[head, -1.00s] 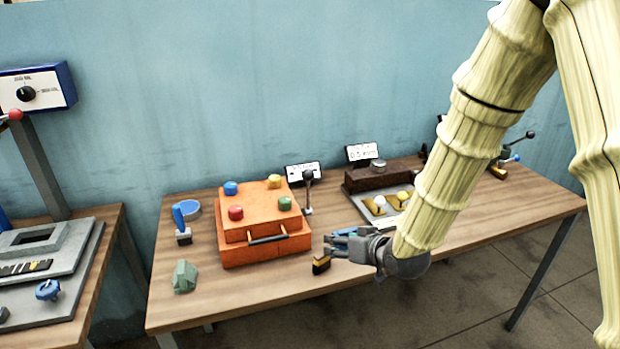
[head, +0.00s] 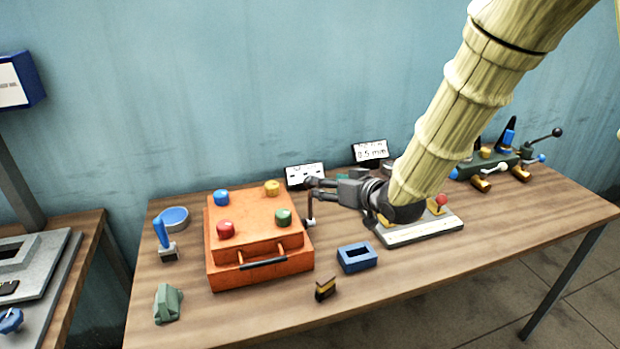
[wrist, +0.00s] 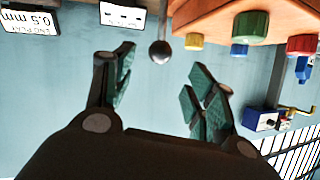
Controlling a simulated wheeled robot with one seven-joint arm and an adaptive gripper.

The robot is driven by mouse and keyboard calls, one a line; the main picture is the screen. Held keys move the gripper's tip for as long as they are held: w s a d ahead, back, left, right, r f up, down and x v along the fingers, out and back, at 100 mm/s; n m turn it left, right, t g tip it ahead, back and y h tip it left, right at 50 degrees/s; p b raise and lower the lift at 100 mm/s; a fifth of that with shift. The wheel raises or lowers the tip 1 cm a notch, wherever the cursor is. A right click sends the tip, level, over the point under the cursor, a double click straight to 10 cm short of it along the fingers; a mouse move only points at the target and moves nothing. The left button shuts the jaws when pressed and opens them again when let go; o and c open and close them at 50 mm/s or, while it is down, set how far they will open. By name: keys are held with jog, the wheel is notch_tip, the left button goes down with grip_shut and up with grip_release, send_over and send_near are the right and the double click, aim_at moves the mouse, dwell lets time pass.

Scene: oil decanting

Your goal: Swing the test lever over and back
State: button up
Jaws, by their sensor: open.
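The test lever (head: 310,207) is a thin dark rod on a pale base at the right side of the orange box (head: 258,235). Its top is partly covered by my fingers in the head view. In the wrist view the lever's dark ball knob (wrist: 160,51) shows ahead of the gap between my fingertips, with the rod running out of the top edge. My gripper (head: 318,186) is open and empty, with its fingertips close to the lever's top; it also shows in the wrist view (wrist: 158,75). I cannot tell whether a finger touches the knob.
The orange box carries several coloured knobs. Two small signs, one a readout (head: 370,152), stand behind. A blue frame (head: 357,258) and a black-yellow block (head: 325,289) lie in front. A pale tray (head: 425,232) sits under my arm. A green lever device (head: 490,165) stands at right.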

jog(key=p, duration=0.2)
send_over(311, 198)
jog(key=f, duration=0.3)
jog(key=shift+w+f, duration=0.25)
jog(key=shift+w, duration=0.1)
grip_shut()
